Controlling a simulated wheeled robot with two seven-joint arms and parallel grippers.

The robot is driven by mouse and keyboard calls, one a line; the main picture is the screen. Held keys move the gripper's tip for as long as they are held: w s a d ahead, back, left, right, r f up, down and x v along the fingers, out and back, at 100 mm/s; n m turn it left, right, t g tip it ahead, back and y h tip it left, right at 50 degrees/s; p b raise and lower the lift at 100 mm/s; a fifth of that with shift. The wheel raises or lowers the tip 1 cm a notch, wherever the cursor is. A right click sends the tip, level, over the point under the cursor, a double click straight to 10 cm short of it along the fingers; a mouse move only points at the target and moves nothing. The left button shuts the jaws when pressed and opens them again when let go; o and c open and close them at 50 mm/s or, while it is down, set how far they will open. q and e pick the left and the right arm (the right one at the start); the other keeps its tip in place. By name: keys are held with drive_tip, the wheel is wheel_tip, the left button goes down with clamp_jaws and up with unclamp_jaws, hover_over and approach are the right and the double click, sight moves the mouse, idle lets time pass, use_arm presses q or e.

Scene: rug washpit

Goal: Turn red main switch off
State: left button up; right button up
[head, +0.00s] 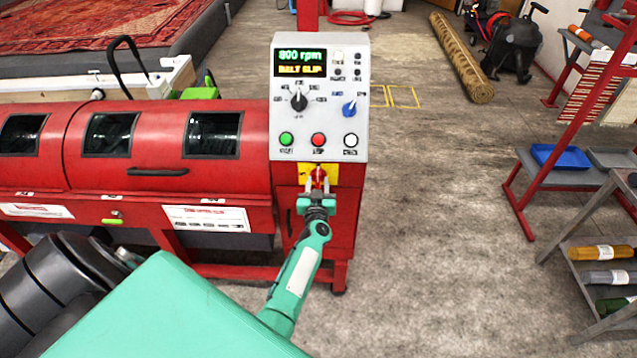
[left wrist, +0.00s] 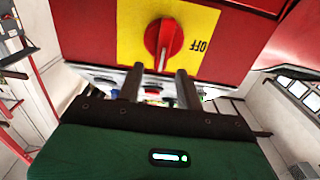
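The red main switch (head: 318,176) sits on a yellow plate (head: 303,180) below the machine's control panel. In the left wrist view the red knob (left wrist: 163,38) is in clear sight on the yellow plate (left wrist: 132,38), with an upside-down "OFF" label to its right. Its handle points down in that picture, not at "OFF". My left gripper (head: 318,184) is open in front of the switch. In the left wrist view the fingers (left wrist: 159,72) stand either side of the handle's lower end, with gaps visible on both sides. My right gripper is not in view.
The white control panel (head: 320,125) above the switch has a lit display reading "800 rpm" and "BELT SLIP", knobs and coloured buttons. The red machine body (head: 160,180) extends left. A red rack (head: 570,135) and shelves stand right. Concrete floor (head: 440,200) between is clear.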

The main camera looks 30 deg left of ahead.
sight(318, 176)
use_arm(q)
drive_tip(key=shift+b+x, duration=0.5)
drive_tip(key=shift+x, duration=1.05)
drive_tip(key=shift+s+d, duration=0.1)
drive_tip(key=shift+s, duration=0.05)
clamp_jaws()
